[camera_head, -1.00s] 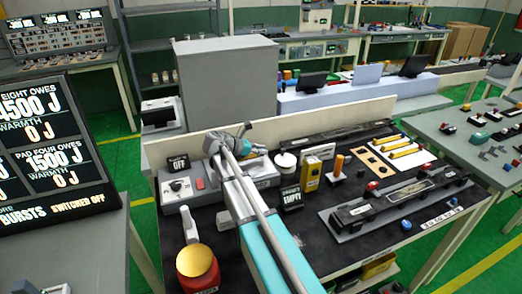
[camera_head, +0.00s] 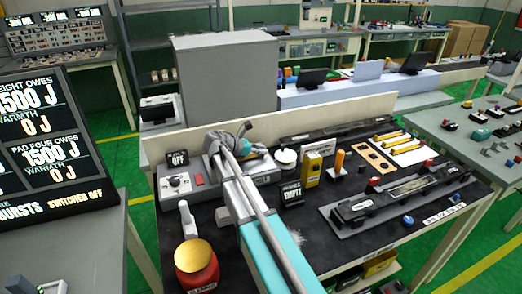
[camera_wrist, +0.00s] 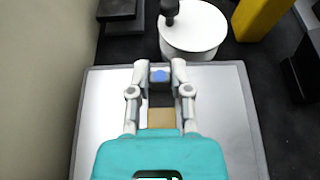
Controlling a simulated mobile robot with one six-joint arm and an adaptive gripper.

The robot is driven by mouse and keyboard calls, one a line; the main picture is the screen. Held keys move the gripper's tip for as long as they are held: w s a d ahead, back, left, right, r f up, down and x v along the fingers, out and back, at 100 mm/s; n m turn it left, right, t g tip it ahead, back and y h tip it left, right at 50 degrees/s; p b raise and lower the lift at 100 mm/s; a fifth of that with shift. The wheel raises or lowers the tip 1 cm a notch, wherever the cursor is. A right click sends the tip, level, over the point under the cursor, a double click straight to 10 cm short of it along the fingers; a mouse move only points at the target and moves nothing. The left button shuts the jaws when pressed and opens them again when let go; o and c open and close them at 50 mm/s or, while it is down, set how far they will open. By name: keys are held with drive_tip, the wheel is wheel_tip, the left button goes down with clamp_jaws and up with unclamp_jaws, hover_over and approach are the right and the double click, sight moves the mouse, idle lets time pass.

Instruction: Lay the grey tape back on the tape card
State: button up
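My gripper (camera_wrist: 160,72) points down over a light grey plate (camera_wrist: 225,125) in the wrist view. Its fingers are partly apart, with a small dark block with a blue spot (camera_wrist: 160,75) between the tips. I cannot tell whether they touch it. A tan square (camera_wrist: 161,118) shows below, between the fingers. In the head view my arm mostly hides the gripper, over the labelled grey box at the back left of the bench. A tan card with holes (camera_head: 373,157) lies at the back right, beside a white card with yellow strips (camera_head: 403,147). I cannot single out the grey tape.
A white round pot with a dark knob (camera_wrist: 193,28) stands just beyond the plate, with a yellow block (camera_wrist: 262,15) to its right. A black sign (camera_head: 292,193), an orange cylinder (camera_head: 340,161) and a long grey tray (camera_head: 350,222) stand rightward. A red jar (camera_head: 196,268) is at front left.

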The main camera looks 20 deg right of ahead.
drive_tip(key=o, duration=0.5)
drive_tip(key=shift+r, duration=0.1)
wheel_tip(320, 180, up, 9)
drive_tip(key=p, duration=0.9)
drive_tip(key=s+a+r+p, duration=0.3)
drive_tip(key=s+a, duration=0.6)
drive_tip(key=s, duration=0.2)
drive_tip(key=shift+r, duration=0.15)
idle(0.9)
